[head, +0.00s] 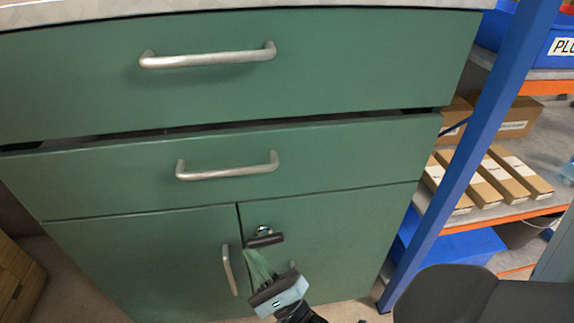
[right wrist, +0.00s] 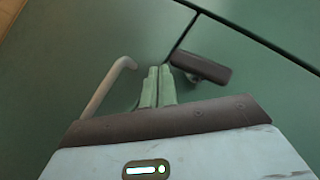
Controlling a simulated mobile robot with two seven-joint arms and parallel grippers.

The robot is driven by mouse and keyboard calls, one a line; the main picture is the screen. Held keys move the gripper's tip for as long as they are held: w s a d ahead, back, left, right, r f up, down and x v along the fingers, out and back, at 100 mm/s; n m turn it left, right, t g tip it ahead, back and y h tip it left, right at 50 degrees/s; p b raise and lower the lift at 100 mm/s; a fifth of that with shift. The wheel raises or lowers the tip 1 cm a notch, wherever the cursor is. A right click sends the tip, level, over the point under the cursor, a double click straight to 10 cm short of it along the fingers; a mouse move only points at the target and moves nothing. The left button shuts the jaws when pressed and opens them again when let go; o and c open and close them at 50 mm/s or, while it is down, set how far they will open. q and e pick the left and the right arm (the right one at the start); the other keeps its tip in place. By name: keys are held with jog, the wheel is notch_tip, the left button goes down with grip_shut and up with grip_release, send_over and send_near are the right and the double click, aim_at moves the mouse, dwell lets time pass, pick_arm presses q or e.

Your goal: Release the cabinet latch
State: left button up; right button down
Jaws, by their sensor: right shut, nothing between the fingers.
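The green cabinet (head: 140,245) has two doors below its drawers. Its latch (head: 265,239), a dark bar on a silver mount, sits near the top of the right door, beside the seam. The bar lies nearly level in the head view. My right gripper (head: 251,255) is shut and empty, its pale green fingers just below and left of the latch. In the right wrist view the shut fingertips (right wrist: 160,71) are just left of the latch bar (right wrist: 203,68). Whether they touch it I cannot tell. My left gripper is out of view.
The left door's handle (head: 230,270) is close to the left of my right gripper. The gripper mostly hides the right door's handle. Two drawers with handles (head: 227,171) are above. A blue shelf post (head: 465,165) and shelves with boxes stand to the right.

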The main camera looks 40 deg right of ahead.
jog(key=shift+w+a+r, duration=0.1)
jog(key=shift+a, duration=0.05)
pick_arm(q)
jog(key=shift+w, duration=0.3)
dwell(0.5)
